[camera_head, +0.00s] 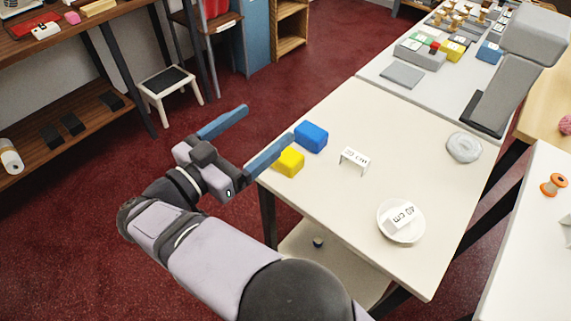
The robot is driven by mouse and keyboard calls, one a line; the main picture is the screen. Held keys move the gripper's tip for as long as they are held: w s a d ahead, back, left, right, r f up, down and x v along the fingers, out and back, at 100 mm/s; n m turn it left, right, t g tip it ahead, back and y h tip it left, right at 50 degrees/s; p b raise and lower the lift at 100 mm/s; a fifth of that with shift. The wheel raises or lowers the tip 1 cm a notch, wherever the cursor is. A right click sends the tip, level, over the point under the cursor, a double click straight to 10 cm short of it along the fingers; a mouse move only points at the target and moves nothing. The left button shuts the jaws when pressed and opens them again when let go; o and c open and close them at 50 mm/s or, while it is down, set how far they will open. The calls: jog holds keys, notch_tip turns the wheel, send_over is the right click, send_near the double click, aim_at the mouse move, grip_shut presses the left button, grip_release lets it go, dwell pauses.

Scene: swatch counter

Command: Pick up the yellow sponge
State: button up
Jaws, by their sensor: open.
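The yellow sponge (288,162) is a small yellow block on the white table, near its left edge. A blue block (311,137) stands right behind it, close by. My gripper (246,137) has two blue fingers spread wide apart, with nothing between them. It is to the left of the table, and its nearer finger reaches up to the yellow sponge and hides part of its left side. I cannot tell whether that finger touches the sponge.
On the white table (400,145) are a folded white label (355,158), a plate (386,234) bearing a "40 cm" label, and a grey round item (463,147). Further back is a grey counter with blocks and a grey stand (496,95). A white stool (170,87) stands on the red floor.

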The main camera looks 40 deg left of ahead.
send_near(285, 153)
jog(key=w, duration=0.3)
jog(key=shift+w+p, duration=0.75)
jog(key=shift+w, duration=2.85)
jog(key=c, duration=1.1)
